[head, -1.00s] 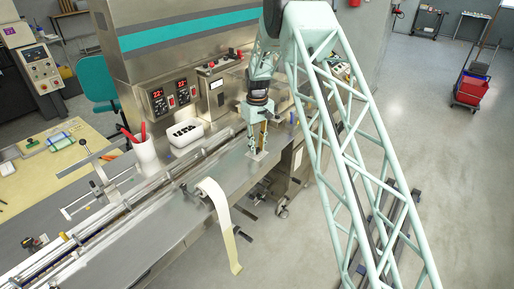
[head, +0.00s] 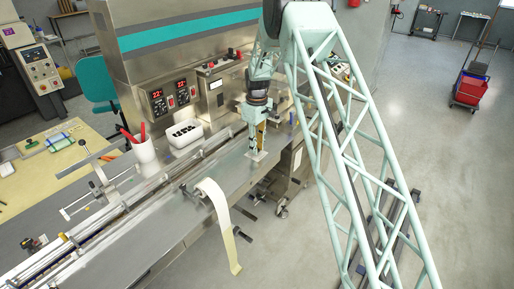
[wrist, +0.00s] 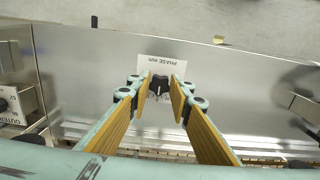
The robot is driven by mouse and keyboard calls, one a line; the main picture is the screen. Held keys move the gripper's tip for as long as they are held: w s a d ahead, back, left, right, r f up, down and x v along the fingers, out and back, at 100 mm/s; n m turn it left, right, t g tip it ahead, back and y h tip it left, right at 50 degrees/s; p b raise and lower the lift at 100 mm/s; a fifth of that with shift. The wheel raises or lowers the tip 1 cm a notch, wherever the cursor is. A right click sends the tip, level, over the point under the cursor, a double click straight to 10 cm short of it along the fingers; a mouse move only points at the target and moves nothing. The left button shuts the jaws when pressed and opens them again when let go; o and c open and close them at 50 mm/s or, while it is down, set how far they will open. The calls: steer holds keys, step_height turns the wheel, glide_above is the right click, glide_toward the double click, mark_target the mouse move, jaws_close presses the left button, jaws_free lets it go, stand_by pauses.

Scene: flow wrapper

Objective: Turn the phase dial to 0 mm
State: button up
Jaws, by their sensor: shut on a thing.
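The phase dial is a small black knob (wrist: 160,84) on a white plate (wrist: 162,65) that reads "PHASE mm", upside down in the wrist view. My gripper (wrist: 160,87) has its two yellow-padded fingers on either side of the knob and is shut on it. The scale marks are partly hidden and too small to read, so I cannot tell the setting. In the head view my gripper (head: 255,152) points down at the plate on the steel deck, and its fingers hide the knob.

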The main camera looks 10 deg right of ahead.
steer(key=o, duration=0.9)
steer(key=shift+r, duration=0.1)
step_height(320, 180, up, 12)
steer(key=shift+f, duration=0.1)
stand_by(0.7)
